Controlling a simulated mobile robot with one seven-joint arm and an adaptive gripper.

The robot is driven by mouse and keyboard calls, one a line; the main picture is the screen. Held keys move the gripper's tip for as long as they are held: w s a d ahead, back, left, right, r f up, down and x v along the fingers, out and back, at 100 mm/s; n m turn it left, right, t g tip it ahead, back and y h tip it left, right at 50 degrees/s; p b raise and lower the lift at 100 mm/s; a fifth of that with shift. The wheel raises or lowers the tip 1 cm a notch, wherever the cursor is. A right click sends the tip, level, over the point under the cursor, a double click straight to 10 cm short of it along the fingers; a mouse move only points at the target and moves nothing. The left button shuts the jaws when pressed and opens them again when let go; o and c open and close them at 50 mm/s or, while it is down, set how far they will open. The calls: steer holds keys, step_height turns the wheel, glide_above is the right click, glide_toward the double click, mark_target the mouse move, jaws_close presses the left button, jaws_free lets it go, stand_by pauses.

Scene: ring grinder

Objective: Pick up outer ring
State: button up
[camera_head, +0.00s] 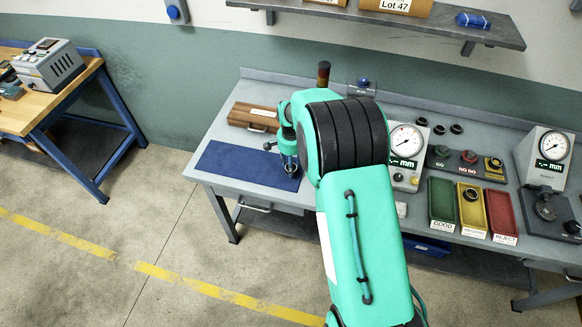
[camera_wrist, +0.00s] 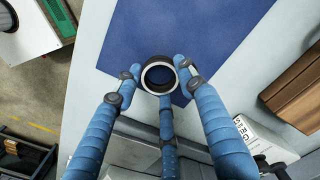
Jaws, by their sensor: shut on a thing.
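In the wrist view, the outer ring (camera_wrist: 143,78), dark with a pale metal face, sits between the blue fingertips of my gripper (camera_wrist: 159,80). The fingers are closed against its outside, so my gripper is shut on it. The blue mat (camera_wrist: 205,35) lies beneath the ring; I cannot tell whether the ring touches it. In the head view, my gripper (camera_head: 289,163) points down over the right part of the blue mat (camera_head: 237,170). My arm hides part of the bench there, and the held ring is not clear in this view.
A brown case (camera_head: 252,117) lies behind the mat. To the right stand a dial gauge (camera_head: 405,140), several dark rings, and the green (camera_head: 442,200), yellow (camera_head: 472,217) and red (camera_head: 501,213) bins. The yellow bin holds a dark ring (camera_head: 472,194). A shelf (camera_head: 480,28) hangs above.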

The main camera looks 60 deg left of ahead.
steer(key=shift+r, duration=0.5)
steer(key=shift+d+r, duration=0.1)
steer(key=shift+r, duration=0.75)
steer(key=s+d, duration=0.3)
steer(key=d, duration=0.4)
steer(key=s+d+r, duration=0.1)
steer(key=s+d, duration=0.1)
steer(key=d, duration=0.5)
steer(key=shift+s+d+r+b, duration=0.2)
steer(key=shift+s+d+b, duration=0.1)
steer(key=shift+s+b, duration=0.15)
steer(key=shift+w, duration=0.1)
steer(key=w+d+r+m+p, duration=0.3)
steer(key=w+d+m+p, duration=0.3)
steer(key=w+d+m, duration=0.4)
steer(key=w+m, duration=0.1)
steer(key=w, duration=0.3)
steer(key=shift+w+r, duration=0.1)
